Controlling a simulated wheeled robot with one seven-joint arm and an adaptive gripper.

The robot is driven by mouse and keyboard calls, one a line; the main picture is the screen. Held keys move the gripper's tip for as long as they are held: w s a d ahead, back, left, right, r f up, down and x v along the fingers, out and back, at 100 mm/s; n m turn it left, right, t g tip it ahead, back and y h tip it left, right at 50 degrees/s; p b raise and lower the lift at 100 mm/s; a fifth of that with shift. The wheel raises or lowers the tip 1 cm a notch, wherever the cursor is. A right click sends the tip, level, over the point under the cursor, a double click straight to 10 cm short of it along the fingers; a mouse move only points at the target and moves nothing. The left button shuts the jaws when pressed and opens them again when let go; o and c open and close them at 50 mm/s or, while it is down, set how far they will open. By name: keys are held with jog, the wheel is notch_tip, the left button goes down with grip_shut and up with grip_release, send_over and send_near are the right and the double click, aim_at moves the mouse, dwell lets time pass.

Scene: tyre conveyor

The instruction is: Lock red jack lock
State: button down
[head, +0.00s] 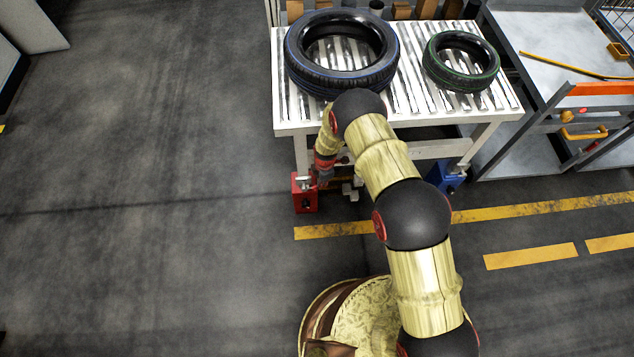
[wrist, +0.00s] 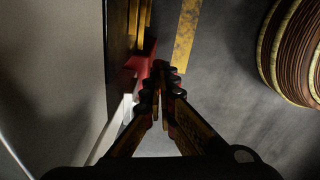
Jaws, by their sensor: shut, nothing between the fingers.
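The red jack (head: 304,197) stands on the floor at the foot of the conveyor table's near left leg. A red part, apparently of this jack (wrist: 136,68), shows in the wrist view just left of my fingertips. My gripper (wrist: 159,78) is shut and empty, with its fingertips together and pointing away from the camera. In the head view my gripper (head: 324,181) is low beside the right side of the jack, small and partly lost against the table leg. I cannot tell whether it touches the jack. The lock itself is too small to make out.
The white roller conveyor table (head: 281,105) carries a blue-marked tyre (head: 340,77) and a green-marked tyre (head: 461,84). A blue jack (head: 448,180) stands under its right leg. A grey workbench (head: 560,35) adjoins on the right. The floor to the left is clear.

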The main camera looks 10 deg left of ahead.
jog(key=shift+w+d+f+b, duration=0.15)
jog(key=shift+d+f+b, duration=0.4)
jog(key=shift+f+b, duration=0.25)
jog(key=shift+d+f+y+b, duration=0.2)
jog(key=shift+f+y+b, duration=0.3)
jog(key=shift+y, duration=0.1)
